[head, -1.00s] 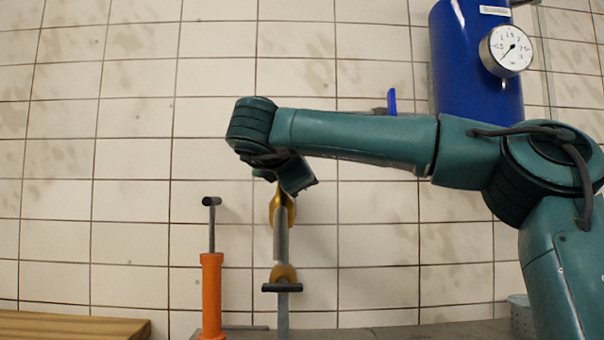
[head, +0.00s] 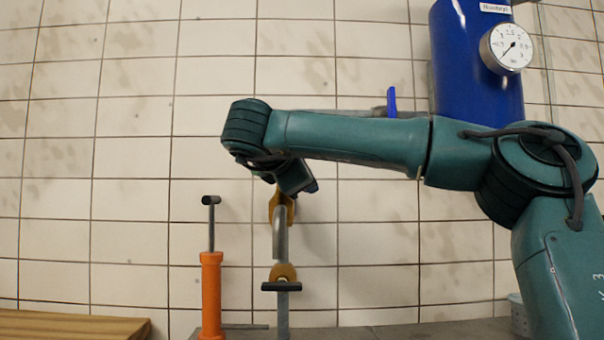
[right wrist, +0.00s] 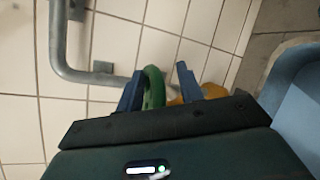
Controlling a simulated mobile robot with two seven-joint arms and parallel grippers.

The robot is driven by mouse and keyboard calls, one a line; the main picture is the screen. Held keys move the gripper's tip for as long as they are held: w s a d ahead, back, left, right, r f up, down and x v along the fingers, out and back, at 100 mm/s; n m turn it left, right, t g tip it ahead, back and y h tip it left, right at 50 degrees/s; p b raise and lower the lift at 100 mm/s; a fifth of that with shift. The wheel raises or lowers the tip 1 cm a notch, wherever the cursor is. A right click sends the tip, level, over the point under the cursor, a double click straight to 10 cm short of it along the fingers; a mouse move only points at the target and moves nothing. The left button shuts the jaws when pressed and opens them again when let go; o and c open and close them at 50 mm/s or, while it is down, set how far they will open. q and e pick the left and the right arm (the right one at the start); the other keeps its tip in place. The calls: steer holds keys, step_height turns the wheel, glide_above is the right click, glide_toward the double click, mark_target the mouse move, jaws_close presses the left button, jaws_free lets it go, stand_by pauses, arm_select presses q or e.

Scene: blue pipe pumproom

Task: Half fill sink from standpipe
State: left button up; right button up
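The standpipe (head: 280,245) is a grey pipe with a bent top in front of the tiled wall, with a brass fitting (head: 284,272) and a dark crossbar (head: 282,287) lower down. My right gripper (right wrist: 160,82) is above its top; in the head view my wrist hides the fingers. In the right wrist view the two blue fingers stand apart, with a green ring-shaped part (right wrist: 153,88) between them, close to the left finger. Whether they touch is unclear. A yellow-brass part (right wrist: 200,92) lies behind the right finger. No sink can be made out clearly. My left gripper is out of view.
An orange hand pump (head: 211,295) with a T-handle stands left of the standpipe. A blue tank (head: 470,60) with a round gauge (head: 506,49) is at the upper right. A blue lever (head: 391,101) is behind my arm. A wooden board (head: 75,325) is at the lower left.

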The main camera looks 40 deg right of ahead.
steer(key=shift+r, duration=0.1)
